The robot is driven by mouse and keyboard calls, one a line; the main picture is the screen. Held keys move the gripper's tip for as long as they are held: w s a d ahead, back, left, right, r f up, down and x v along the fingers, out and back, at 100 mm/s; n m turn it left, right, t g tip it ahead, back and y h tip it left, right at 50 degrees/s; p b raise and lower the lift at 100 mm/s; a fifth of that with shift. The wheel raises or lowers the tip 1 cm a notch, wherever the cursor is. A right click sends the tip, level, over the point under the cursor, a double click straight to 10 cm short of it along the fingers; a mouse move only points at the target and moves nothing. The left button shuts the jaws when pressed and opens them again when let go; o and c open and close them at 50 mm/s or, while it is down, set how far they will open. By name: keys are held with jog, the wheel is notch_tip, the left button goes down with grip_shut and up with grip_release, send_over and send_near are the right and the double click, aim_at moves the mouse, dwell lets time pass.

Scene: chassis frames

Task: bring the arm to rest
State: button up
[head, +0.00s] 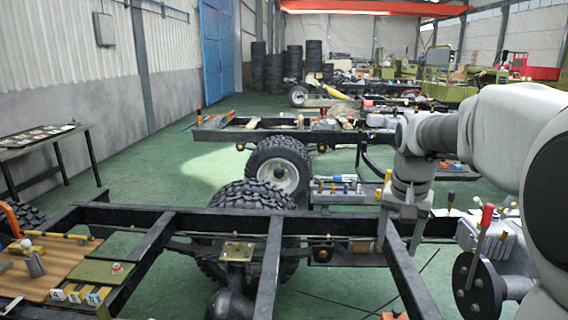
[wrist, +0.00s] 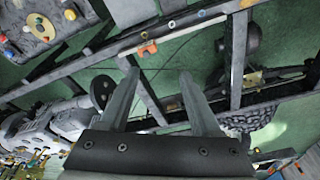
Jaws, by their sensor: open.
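My arm (head: 480,135) reaches in from the right in the head view, bent, with its wrist pointing down. My gripper (head: 399,240) hangs over the black chassis frame (head: 275,265), near its far rail. In the wrist view my gripper (wrist: 158,74) has its two grey fingers spread apart with nothing between them. Frame rails and green floor show beyond the fingertips. I cannot tell how far the fingertips are from the rail.
A wooden board (head: 50,270) with small parts lies at left. A table (head: 45,143) stands by the wall. A red-handled lever (head: 484,222) rises near my arm. A second chassis (head: 240,130) with wheels stands behind. Open green floor (head: 130,170) lies at left.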

jog(key=s+a+n+t+p, duration=0.1)
jog(key=s+a+n, duration=0.2)
jog(key=s, duration=0.7)
jog(key=s+a+r+n+t+p, duration=0.1)
jog(key=s+a, duration=0.4)
jog(key=s, duration=0.6)
jog(key=shift+s+a+n+t+y, duration=0.15)
jog(key=shift+s+n+t+y, duration=0.15)
jog(key=shift+n+t, duration=0.5)
